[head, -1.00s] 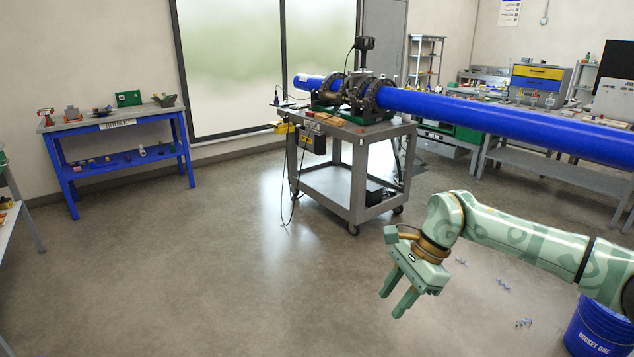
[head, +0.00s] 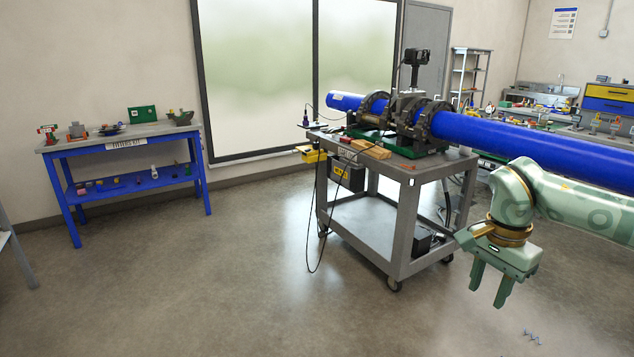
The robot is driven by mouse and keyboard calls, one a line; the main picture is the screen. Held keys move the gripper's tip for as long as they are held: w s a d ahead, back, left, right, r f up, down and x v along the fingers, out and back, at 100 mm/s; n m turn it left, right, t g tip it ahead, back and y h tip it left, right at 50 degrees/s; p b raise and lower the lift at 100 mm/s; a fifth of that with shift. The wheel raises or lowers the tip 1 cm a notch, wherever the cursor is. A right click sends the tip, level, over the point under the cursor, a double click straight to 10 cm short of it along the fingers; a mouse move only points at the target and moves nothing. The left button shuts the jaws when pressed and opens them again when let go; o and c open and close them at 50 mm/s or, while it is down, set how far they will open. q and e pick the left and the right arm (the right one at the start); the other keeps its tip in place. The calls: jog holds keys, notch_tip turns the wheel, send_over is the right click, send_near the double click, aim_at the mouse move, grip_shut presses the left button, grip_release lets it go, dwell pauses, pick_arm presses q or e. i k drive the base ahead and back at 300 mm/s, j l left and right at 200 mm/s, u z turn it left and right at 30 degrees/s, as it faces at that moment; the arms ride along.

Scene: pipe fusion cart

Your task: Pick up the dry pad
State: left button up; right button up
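I cannot make out a dry pad for certain. A flat tan block (head: 371,149) lies on the top of the grey cart (head: 408,172), near its front left side; the frame does not show whether it is the pad. My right gripper (head: 487,297) is at the lower right, pointing down, with its two fingers apart and nothing between them. It is in front of the cart's right side and clear of the cart top. My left gripper is not in view.
A blue pipe (head: 490,134) runs through the clamp machine (head: 408,112) on the cart and extends far right. A cable hangs at the cart's left. A blue workbench (head: 66,160) with small items stands at the left wall. The floor between is clear.

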aim_at(343, 140)
jog(key=i, duration=3.25)
jog(key=i+u, duration=0.1)
jog(key=i, duration=0.5)
jog(key=i+l, duration=0.15)
jog(key=i, duration=0.5)
jog(key=i+u, duration=0.15)
jog(key=i, duration=0.45)
